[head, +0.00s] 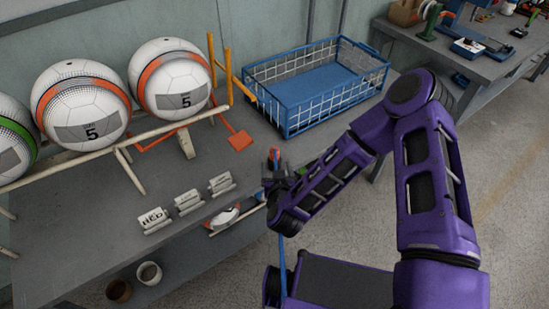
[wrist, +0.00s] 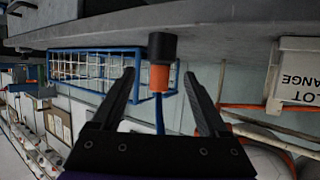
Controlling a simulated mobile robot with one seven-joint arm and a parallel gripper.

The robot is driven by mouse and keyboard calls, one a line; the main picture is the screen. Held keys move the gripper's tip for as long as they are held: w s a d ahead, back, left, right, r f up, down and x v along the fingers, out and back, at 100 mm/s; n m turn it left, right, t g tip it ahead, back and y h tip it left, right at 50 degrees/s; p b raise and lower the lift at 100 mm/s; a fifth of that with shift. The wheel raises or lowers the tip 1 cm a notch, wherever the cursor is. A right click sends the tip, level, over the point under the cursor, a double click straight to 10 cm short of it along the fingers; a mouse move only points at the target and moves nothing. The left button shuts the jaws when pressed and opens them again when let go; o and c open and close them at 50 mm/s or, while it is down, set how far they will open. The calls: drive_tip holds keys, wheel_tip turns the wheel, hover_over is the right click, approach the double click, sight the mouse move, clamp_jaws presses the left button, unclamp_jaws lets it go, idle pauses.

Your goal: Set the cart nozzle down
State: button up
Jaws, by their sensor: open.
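The cart nozzle, with a black end and an orange body (wrist: 159,78), stands out between my fingers in the wrist view. A blue hose (wrist: 159,118) runs from it back toward my gripper (wrist: 160,76). My gripper is open, with a finger on each side of the nozzle and visible gaps between. In the head view my gripper (head: 273,178) is at the right edge of the grey bench (head: 90,240), mostly hidden by my arm. The blue hose (head: 283,265) hangs below it there. Whether the nozzle rests on anything is unclear.
Soccer balls (head: 183,78) sit on a rack (head: 130,145) along the bench's back. Small sign plates (head: 187,202) stand in front. A blue wire basket (head: 315,85) is behind my gripper. Two cups (head: 148,273) sit low at the front. Another workbench (head: 440,45) is at upper right.

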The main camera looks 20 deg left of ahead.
sight(275, 160)
drive_tip(key=shift+x, duration=3.05)
clamp_jaws()
drive_tip(key=shift+s, duration=0.1)
